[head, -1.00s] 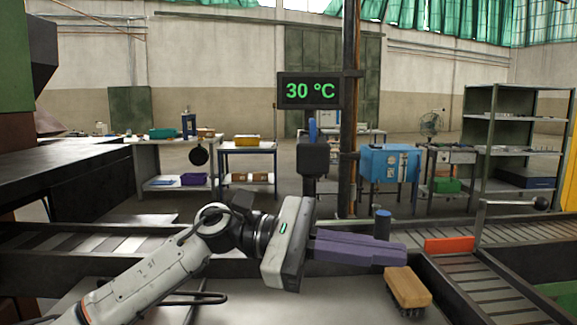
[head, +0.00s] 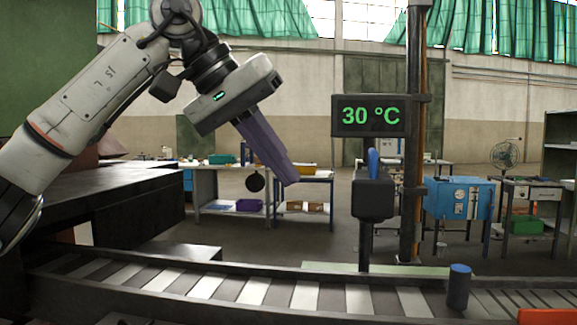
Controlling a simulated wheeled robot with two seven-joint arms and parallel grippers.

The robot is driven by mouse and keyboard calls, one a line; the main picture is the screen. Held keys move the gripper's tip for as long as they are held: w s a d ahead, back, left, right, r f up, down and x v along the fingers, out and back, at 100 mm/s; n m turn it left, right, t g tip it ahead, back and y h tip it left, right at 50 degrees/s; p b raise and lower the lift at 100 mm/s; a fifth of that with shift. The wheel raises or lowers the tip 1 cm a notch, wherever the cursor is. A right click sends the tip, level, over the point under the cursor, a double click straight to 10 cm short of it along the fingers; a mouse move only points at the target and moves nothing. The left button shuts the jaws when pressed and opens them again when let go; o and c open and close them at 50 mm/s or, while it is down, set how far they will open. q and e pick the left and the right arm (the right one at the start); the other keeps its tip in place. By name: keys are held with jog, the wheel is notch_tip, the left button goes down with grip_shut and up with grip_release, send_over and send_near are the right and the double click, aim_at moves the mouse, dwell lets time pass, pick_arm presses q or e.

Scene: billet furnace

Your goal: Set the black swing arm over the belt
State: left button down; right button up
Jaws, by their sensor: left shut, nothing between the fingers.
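My left gripper (head: 289,181) has long purple fingers, shut together and empty. It is raised at the upper left, pointing down and right, in front of the far benches and above the roller belt (head: 253,291). A short dark post with a blue cap (head: 459,287) stands at the belt, right of centre. A black box with a blue upright piece (head: 373,193) stands on a dark post behind the belt. I cannot tell which dark part is the black swing arm. My right gripper is not in view.
A dark flat surface (head: 95,190) lies at the left under my arm. A sign reading 30 °C (head: 371,116) hangs by a column. An orange-red piece (head: 548,316) shows at the bottom right corner. The visible belt rollers carry nothing.

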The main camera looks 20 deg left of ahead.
pick_arm(q)
jog(key=w+d+f, duration=0.4)
jog(key=d+f, duration=0.1)
jog(key=d, duration=0.1)
jog(key=shift+d+f, duration=0.2)
jog(key=shift+d, duration=0.1)
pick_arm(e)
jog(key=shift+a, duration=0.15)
